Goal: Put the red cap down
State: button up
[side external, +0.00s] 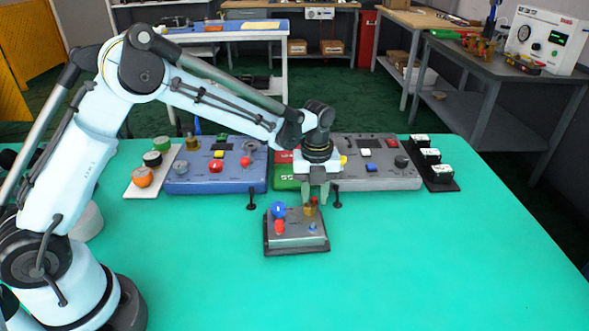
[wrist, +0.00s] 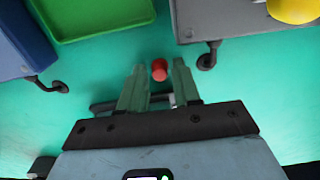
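A small red cap (wrist: 159,70) shows in the wrist view between the tips of my gripper (wrist: 160,72). A narrow gap seems to show on each side of the cap, so the fingers look apart from it. In the side view my gripper (side external: 315,198) points straight down over the back right of a small grey box (side external: 297,243). A brass fitting (side external: 311,209) stands right under the fingertips. The cap is mostly hidden by the fingers there. The box also carries a blue knob (side external: 278,209) and a separate red knob (side external: 280,227).
A blue panel (side external: 218,178), a green tray (side external: 285,178) and a grey panel (side external: 375,178) stand behind. Two black hooks (side external: 252,199) (side external: 337,198) flank my gripper. A white rack (side external: 150,180) with caps is left, a black rack (side external: 440,178) right. The front teal table (side external: 430,265) is clear.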

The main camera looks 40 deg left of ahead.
aim_at(314, 198)
jog(key=shift+o, duration=0.4)
jog(key=shift+r, duration=0.1)
jog(key=s+a+r+n+t, duration=0.1)
jog(key=s+r+n, duration=0.15)
jog(key=r, duration=0.55)
jog(key=s+a+r+n, duration=0.1)
jog(key=r+n, duration=0.2)
jog(key=r, duration=0.4)
jog(key=s+a+n+t, duration=0.2)
jog(key=s+n+t, duration=0.1)
jog(key=s+n, duration=0.4)
jog(key=s+a+f+n+t, duration=0.1)
jog(key=s+n+t, duration=0.2)
jog(key=s+n, duration=0.5)
jog(key=n, duration=0.6)
jog(key=shift+a+f, duration=0.3)
jog(key=shift+a, duration=0.05)
